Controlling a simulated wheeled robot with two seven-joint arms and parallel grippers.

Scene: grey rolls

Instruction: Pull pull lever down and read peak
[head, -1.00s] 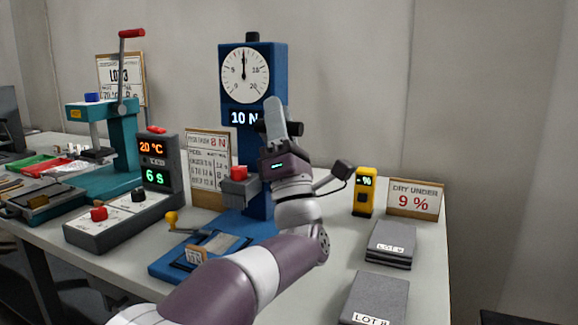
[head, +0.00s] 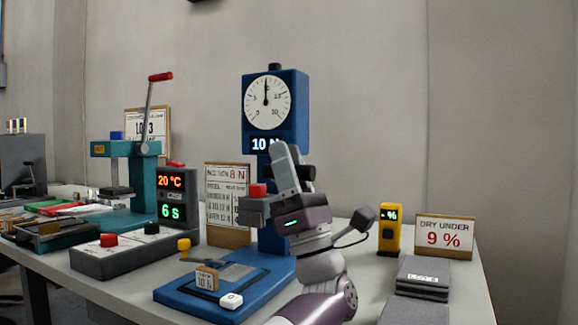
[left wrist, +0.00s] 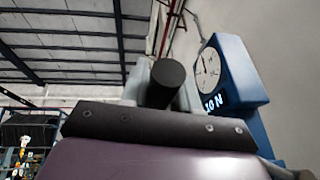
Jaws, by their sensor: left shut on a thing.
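The blue pull tester (head: 307,120) stands upright with a round white dial (head: 268,103), its needle pointing about straight up. Its display (head: 268,143) reads 10 N, the right end partly hidden by my gripper. My left gripper (head: 287,165) is in front of the tester's column, just below the display. It is shut on the black cylindrical grip of the pull lever, whose ends show on both sides of the fingers. In the left wrist view the black grip (left wrist: 165,84) sits between the fingers, with the dial (left wrist: 208,68) to the right. My right gripper is not in view.
A red-topped clamp (head: 257,196) sits left of my wrist. A 8 N sign (head: 227,205) and a teal press (head: 130,185) stand left. A yellow meter (head: 389,230), a "dry under 9 %" sign (head: 445,236) and grey pads (head: 423,275) are right.

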